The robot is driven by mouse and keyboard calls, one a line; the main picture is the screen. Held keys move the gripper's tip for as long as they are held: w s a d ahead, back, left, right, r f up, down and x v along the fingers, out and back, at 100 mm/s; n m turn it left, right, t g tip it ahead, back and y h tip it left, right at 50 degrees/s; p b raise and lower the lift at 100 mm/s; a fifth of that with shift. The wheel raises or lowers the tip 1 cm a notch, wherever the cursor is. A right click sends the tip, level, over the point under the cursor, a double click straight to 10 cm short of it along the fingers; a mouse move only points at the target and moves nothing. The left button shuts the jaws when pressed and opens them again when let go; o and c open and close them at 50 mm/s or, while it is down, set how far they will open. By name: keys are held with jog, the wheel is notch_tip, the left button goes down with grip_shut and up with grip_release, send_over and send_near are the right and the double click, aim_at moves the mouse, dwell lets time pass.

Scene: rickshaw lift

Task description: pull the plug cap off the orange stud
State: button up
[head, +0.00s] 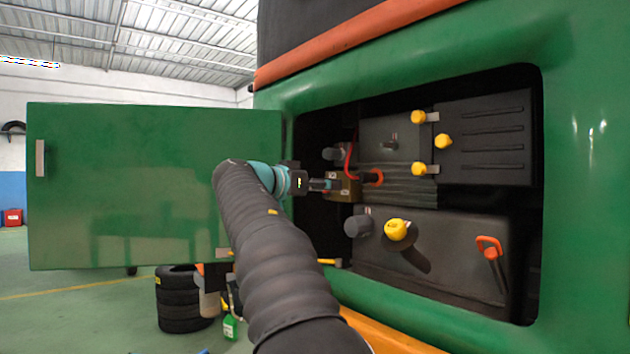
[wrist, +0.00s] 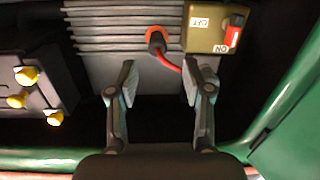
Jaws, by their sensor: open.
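An orange ring-shaped fitting, which I take as the orange stud's end (head: 374,177), sits on the grey ribbed block inside the compartment. In the wrist view the orange fitting (wrist: 155,38) has a dark middle, and a red cable (wrist: 168,62) runs from it. I cannot tell cap from stud there. My gripper (wrist: 159,82) is open and empty, its two fingers apart with the fitting beyond their tips. In the head view my gripper (head: 325,185) is left of the fitting, by the small switch box.
The switch box (wrist: 212,30) with a red switch is close beside the fitting. Yellow caps (head: 419,169) stand to the right, and a larger yellow cap (head: 397,229) below. An orange-handled part (head: 489,246) is lower right. The green frame (head: 410,308) edges the opening; the green door (head: 130,190) stands open.

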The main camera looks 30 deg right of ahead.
aim_at(358, 178)
jog(key=shift+m+g+h, duration=0.4)
jog(key=shift+m+h, duration=0.1)
jog(key=shift+m, duration=0.2)
jog(key=shift+w+d+r+p, duration=0.25)
jog(key=shift+d+p, duration=0.2)
jog(key=shift+d, duration=1.35)
jog(key=shift+w+d+r+p, duration=0.1)
jog(key=shift+d+r+p, duration=0.3)
jog(key=shift+d, duration=1.4)
jog(key=shift+w+d+r+p, duration=0.15)
jog(key=shift+d+p, duration=0.4)
jog(key=shift+d, duration=1.25)
jog(key=shift+c, duration=0.3)
jog(key=c, duration=0.9)
